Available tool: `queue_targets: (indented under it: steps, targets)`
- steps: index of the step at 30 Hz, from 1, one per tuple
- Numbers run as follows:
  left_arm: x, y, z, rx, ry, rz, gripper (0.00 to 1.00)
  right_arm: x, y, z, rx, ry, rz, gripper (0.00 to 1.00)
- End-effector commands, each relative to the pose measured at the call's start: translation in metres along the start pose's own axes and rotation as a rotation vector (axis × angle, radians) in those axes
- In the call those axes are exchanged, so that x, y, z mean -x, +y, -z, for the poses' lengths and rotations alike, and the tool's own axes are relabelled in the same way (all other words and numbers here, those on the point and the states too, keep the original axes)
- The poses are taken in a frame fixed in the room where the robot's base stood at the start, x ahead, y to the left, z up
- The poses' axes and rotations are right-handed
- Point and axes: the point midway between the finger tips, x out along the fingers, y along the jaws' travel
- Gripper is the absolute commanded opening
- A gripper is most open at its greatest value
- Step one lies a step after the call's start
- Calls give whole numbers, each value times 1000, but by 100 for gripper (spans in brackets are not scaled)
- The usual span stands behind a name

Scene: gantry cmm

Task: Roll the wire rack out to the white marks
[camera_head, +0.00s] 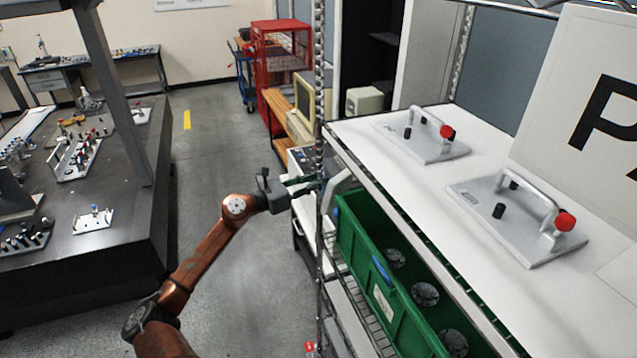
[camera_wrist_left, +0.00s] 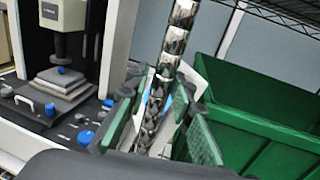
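The wire rack, with its chrome corner post (camera_head: 319,90), stands on the right in the head view. My left gripper (camera_head: 303,185) is at this post, above the floor aisle. In the left wrist view the gripper's green-padded fingers (camera_wrist_left: 160,115) lie on either side of the chrome post (camera_wrist_left: 180,30). Narrow gaps seem to show between pads and post, so the fingers look open around it; contact is hard to judge. My right gripper is not in view. I see no white marks on the visible floor.
The rack carries a green bin (camera_head: 362,240) with round parts and a white top shelf with two handled plates (camera_head: 425,137) (camera_head: 520,215). A dark table (camera_head: 150,200) stands left. Grey floor (camera_head: 225,140) between is clear; a red cage (camera_head: 278,60) is behind.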

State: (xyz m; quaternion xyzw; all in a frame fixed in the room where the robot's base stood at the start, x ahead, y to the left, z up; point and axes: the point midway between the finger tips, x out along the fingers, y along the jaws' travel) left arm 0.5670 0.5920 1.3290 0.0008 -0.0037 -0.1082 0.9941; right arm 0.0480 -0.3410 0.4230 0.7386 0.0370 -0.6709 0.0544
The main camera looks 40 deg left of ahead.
Motion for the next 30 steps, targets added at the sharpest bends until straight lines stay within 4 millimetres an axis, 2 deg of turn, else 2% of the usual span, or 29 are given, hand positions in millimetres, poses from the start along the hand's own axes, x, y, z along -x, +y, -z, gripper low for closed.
queue_targets:
  steps: [2,5,11,14,17,20,30]
  targets:
    - [0,0,1,1,1,0,27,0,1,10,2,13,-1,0]
    - [-1,-1,2,1,3,2,34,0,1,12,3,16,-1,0]
    - [-3,-3,3,2,5,7,35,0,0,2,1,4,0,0]
    - [-3,-4,4,2,6,8,35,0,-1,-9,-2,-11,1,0]
    - [4,-3,5,3,8,7,35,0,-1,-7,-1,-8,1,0]
    - [19,-3,6,4,9,7,35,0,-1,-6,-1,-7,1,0]
    - [88,-2,5,5,8,5,35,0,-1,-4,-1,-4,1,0]
